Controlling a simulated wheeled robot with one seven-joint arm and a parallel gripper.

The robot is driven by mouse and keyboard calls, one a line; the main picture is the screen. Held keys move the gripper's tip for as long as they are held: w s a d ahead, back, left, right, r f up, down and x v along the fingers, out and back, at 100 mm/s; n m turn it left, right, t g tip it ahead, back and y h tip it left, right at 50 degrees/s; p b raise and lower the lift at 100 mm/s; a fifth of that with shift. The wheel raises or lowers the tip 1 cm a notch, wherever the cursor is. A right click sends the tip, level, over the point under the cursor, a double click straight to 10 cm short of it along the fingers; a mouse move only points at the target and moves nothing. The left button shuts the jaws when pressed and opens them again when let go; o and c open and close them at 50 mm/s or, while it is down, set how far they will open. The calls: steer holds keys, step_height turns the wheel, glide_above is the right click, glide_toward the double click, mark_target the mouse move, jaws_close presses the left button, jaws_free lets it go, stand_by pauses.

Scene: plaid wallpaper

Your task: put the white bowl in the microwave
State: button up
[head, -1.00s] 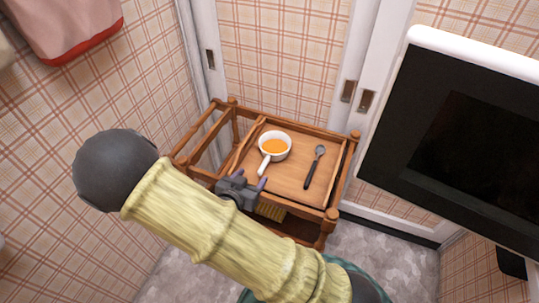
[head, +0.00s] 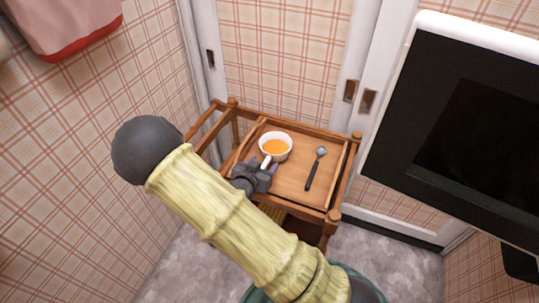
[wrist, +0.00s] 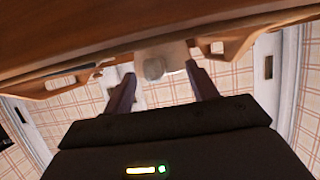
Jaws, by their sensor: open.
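The white bowl (head: 275,146) has a short handle and orange contents. It stands upright on a wooden tray (head: 290,190) on a small cart. My gripper (head: 265,164) is at the bowl's near side, around the handle end. In the wrist view my open fingers (wrist: 161,72) sit on either side of the white handle (wrist: 153,68), with a gap to each finger. The microwave (head: 465,130), with a white top and dark front, is large at the right. Its front looks shut; its inside is not visible.
A dark spoon (head: 316,168) lies on the tray right of the bowl. The wooden cart (head: 333,215) has raised rails and corner posts. Plaid walls close in at left and behind. A pink and red cloth (head: 70,30) hangs at the upper left. Grey floor is clear in front.

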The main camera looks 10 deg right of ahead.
mark_target(271, 157)
steer(key=x, duration=0.2)
steer(key=shift+w+d+f, duration=0.2)
steer(key=shift+w, duration=0.1)
steer(key=shift+c, duration=0.2)
steer(key=shift+r, duration=0.1)
jaws_close()
